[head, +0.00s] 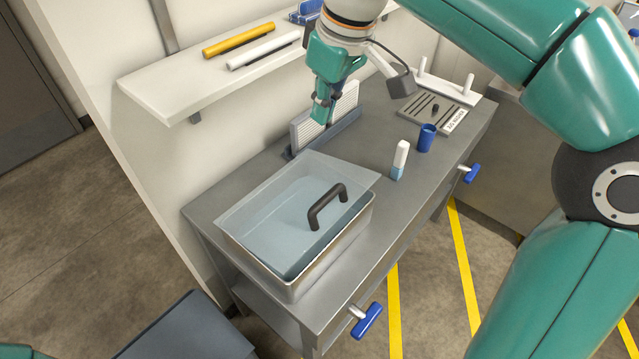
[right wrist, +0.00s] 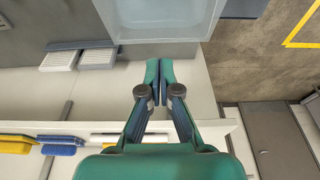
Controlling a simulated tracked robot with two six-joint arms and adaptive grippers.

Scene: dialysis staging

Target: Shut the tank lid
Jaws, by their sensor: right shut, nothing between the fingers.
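The metal tank (head: 335,249) stands on the near end of the steel bench, with bluish water visible inside. Its clear lid (head: 270,192) lies over it, shifted toward the back and wall side, so a strip of the tank along the front shows uncovered. A dark arched handle (head: 327,205) stands on the lid. My right gripper (head: 321,118) is shut and empty, behind the lid and apart from it, in front of a white panel rack. In the right wrist view the shut fingertips (right wrist: 158,66) point toward the lid edge (right wrist: 165,36). My left gripper is out of view.
A white panel rack (head: 343,104) stands close behind the right gripper. A white-and-blue bottle (head: 400,160), a blue cup (head: 426,138) and a slotted tray (head: 425,112) stand farther along the bench (head: 215,203). A wall shelf (head: 165,88) holds a yellow and a white roll.

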